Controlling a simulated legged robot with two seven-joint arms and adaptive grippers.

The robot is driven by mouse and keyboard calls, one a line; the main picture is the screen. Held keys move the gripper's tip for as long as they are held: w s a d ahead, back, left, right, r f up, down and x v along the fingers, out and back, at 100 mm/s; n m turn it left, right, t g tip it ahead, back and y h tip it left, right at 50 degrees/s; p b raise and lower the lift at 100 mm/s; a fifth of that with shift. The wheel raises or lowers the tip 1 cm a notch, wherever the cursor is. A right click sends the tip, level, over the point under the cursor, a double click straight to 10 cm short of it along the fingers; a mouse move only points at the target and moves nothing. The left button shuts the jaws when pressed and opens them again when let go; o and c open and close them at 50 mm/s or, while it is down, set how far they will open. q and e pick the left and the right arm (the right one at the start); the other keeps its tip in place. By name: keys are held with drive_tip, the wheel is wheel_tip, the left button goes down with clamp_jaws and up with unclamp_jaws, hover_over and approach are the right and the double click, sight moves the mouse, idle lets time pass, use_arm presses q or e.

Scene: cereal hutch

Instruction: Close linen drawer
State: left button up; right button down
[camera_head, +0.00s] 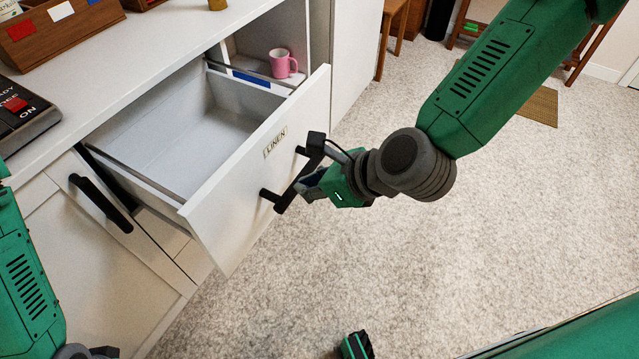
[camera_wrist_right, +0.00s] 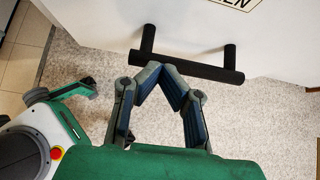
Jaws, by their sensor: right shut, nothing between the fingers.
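The linen drawer (camera_head: 232,190) is white and stands pulled well out of the cabinet. Its inside looks empty, and a LINEN label (camera_head: 275,143) is on its front. The drawer's black bar handle (camera_head: 298,180) also shows in the right wrist view (camera_wrist_right: 210,71). My right gripper (camera_head: 308,188) is shut and empty, with its fingertips at the handle. In the right wrist view its fingertips (camera_wrist_right: 160,70) meet at the bar's near edge; I cannot tell whether they touch it.
A pink mug (camera_head: 282,63) stands in an open cubby behind the drawer. The white countertop (camera_head: 150,45) holds a wooden box (camera_head: 50,35) and a dark sign-like object (camera_head: 25,115). A cabinet door with a black handle (camera_head: 100,203) is left of the drawer. Carpet (camera_head: 420,270) is clear to the right.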

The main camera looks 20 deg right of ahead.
sight(266, 182)
drive_tip(key=b+x, duration=0.1)
drive_tip(key=x, duration=0.3)
drive_tip(key=shift+f, duration=0.1)
drive_tip(key=shift+w+a, duration=0.85)
drive_tip(key=shift+a, duration=0.05)
drive_tip(key=shift+w+a+b, duration=0.3)
drive_tip(key=shift+w+a, duration=0.2)
drive_tip(key=shift+a, duration=0.05)
use_arm(q)
wheel_tip(266, 182, down, 2)
drive_tip(key=shift+f, duration=0.1)
